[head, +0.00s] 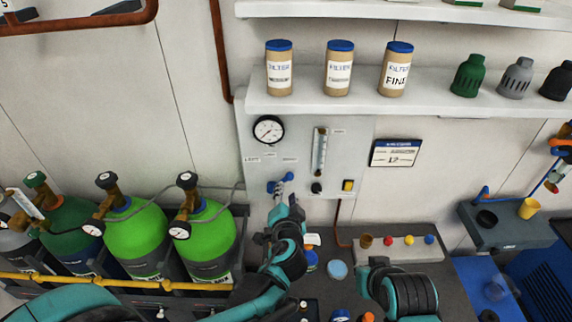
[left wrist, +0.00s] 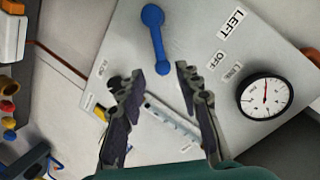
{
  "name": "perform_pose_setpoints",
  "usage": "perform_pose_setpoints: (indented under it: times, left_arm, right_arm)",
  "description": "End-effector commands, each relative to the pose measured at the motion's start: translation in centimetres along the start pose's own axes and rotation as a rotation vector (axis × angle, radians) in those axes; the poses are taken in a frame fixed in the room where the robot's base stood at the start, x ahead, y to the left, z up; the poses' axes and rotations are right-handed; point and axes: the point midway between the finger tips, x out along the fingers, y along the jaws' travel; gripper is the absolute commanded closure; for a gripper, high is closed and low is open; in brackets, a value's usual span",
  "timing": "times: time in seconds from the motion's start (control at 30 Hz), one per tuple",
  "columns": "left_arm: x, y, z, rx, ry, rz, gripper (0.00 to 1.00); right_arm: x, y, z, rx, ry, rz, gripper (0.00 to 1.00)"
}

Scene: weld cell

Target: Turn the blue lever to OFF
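The blue lever (left wrist: 157,40) shows in the left wrist view as a bar with a rounded knob at each end. In the head view the lever (head: 272,187) is low on the panel, partly hidden by my left gripper (head: 284,181). In the left wrist view my left gripper (left wrist: 160,74) is open, with the lever's near end just beyond its fingertips. Nothing is between the fingers. My right gripper (head: 377,264) is over the bench; its fingers are too unclear to judge.
A round gauge (head: 268,129), a flow tube (head: 319,152) and a yellow switch (head: 348,185) are on the panel. Green cylinders (head: 206,240) stand left of my left arm. A shelf (head: 350,104) with filters is above. Small coloured knobs sit on a grey block (head: 412,252) at right.

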Motion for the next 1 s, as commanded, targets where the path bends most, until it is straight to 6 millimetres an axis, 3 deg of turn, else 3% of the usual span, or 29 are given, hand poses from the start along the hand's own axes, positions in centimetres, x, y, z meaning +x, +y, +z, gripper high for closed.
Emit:
perform_pose_setpoints:
  times: [0.5, 0.87, 0.9, 1.0]
  left_arm:
    - [6.9, 0.1, -0.1, 0.004, 0.004, -0.002, 0.66]
    - [7.8, 0.1, -0.2, 0.004, 0.005, -0.001, 0.66]
    - [7.8, 0.1, -0.2, 0.004, 0.005, -0.001, 0.68]
    - [7.8, 0.1, -0.1, 0.004, 0.004, -0.001, 0.95]
  right_arm:
    - [0.2, 0.0, 0.1, 0.000, 0.000, 0.000, 1.00]
    - [0.2, 0.0, 0.1, 0.000, 0.000, 0.000, 1.00]
    - [0.2, 0.0, 0.1, 0.000, 0.000, 0.000, 1.00]
    - [0.2, 0.0, 0.1, 0.000, 0.000, 0.000, 1.00]
